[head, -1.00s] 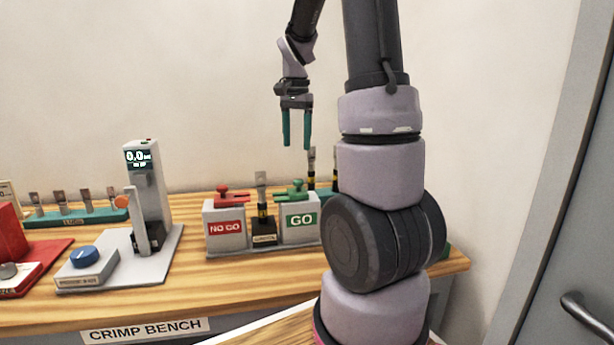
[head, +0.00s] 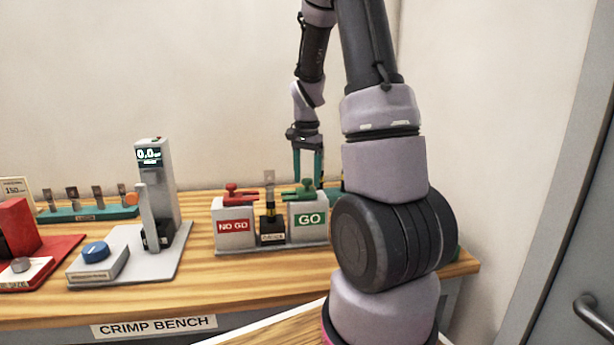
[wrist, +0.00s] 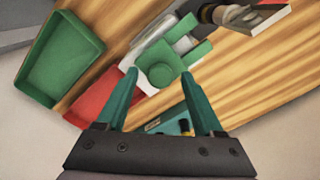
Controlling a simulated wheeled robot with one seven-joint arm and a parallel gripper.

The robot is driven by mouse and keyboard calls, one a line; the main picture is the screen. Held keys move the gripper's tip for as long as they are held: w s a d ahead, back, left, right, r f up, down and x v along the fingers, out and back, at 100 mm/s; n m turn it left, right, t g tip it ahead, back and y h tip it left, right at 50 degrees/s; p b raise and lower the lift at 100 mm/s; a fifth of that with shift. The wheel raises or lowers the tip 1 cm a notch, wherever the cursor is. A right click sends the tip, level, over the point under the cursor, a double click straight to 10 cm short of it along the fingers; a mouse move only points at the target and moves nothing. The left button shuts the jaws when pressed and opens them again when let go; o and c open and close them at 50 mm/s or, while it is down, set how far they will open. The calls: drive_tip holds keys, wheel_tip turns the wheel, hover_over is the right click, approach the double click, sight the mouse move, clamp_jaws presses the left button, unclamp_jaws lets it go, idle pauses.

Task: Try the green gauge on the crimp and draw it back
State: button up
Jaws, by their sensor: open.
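The green gauge (head: 303,192) rests on top of the white block (head: 308,236) labelled GO. The crimp (head: 269,183) is a metal lug standing upright in a black stand between the GO and NO GO blocks. My gripper (head: 307,182) is open, its two teal fingers pointing down just over the green gauge. In the wrist view the green gauge (wrist: 161,66) shows its round knob between and beyond my open fingers (wrist: 158,73), with nothing held. I cannot tell whether the fingers touch the gauge.
A red gauge (head: 235,193) sits on the NO GO block (head: 234,226) to the left. A tester with a display (head: 149,155) and a blue-knobbed box (head: 95,254) stand further left. The wrist view shows a green tray (wrist: 60,62) and a red tray (wrist: 103,97).

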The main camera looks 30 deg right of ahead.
clamp_jaws()
idle(1.4)
